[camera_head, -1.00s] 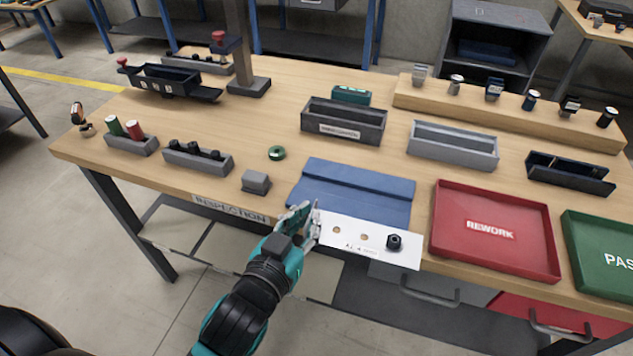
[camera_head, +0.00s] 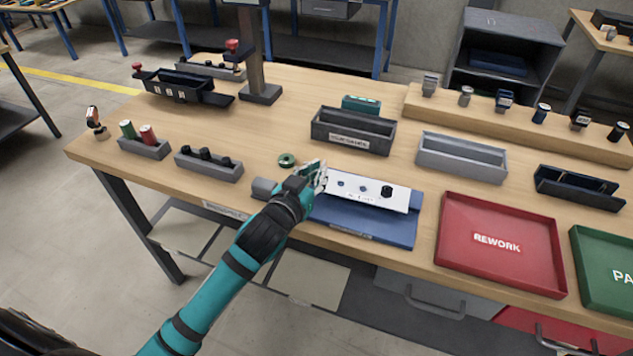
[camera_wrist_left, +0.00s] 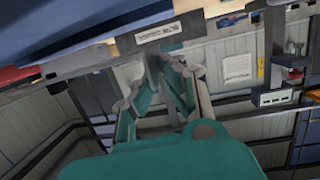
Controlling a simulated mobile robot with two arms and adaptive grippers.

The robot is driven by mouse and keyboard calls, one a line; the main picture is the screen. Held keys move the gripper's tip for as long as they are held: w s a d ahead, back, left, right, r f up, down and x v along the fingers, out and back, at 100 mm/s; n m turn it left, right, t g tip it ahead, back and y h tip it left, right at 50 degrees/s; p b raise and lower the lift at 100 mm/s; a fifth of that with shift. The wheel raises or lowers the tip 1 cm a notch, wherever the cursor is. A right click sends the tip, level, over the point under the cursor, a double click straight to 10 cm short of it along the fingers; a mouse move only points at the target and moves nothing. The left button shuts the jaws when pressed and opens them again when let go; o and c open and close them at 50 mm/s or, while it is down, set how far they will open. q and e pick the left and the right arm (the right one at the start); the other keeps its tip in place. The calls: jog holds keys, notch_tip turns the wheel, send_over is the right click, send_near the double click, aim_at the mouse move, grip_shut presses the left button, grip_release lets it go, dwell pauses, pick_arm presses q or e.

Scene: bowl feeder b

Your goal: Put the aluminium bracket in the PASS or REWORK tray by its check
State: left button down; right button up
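The aluminium bracket (camera_head: 352,187) is a pale flat plate with two small holes and a dark round part near its right end. It is over the blue mat (camera_head: 384,232); I cannot tell whether it touches it. My left gripper (camera_head: 320,177) is shut on the bracket's left end. In the left wrist view my gripper's fingers (camera_wrist_left: 170,68) show, but I cannot make out the bracket. The red REWORK tray (camera_head: 468,262) is right of the mat, and the green PASS tray (camera_head: 592,278) is at the right edge, partly cut off. Both look empty. My right gripper is out of view.
Behind the mat stand a dark bin (camera_head: 352,134) and a grey bin (camera_head: 461,161). A green ring (camera_head: 286,160) and a small grey block (camera_head: 263,189) lie near my left gripper. A dark holder (camera_head: 578,190) stands behind the trays. Bare wood lies between mat and bins.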

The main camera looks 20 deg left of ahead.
pick_arm(q)
jog(key=shift+f, duration=1.55)
jog(key=c, duration=1.5)
grip_release()
